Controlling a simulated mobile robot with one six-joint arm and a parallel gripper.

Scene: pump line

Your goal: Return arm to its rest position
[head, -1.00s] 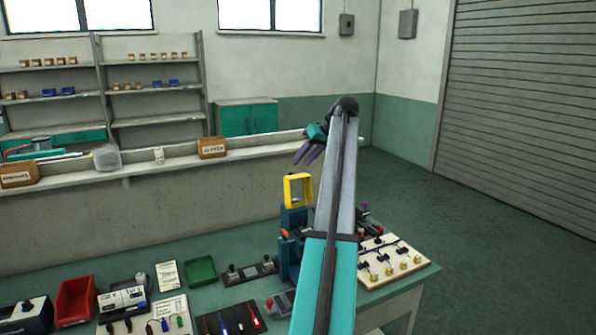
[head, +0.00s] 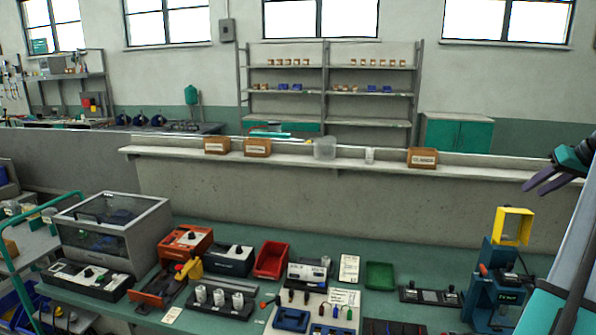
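My gripper (head: 549,181) shows at the right edge of the head view. Its two dark purple fingers point left and down, with a gap between them and nothing visible in it. It is in the air, above and to the right of the blue machine with the yellow frame (head: 512,226), and apart from it. Part of my arm runs down the right edge of the view, and the rest is cut off by the picture edge.
The green workbench (head: 420,262) below is crowded: a clear-lidded box (head: 112,235), a red bin (head: 271,260), a green tray (head: 380,276) and several devices. Behind it, a low wall ledge (head: 385,167) carries cardboard boxes (head: 422,158). Shelves stand farther back.

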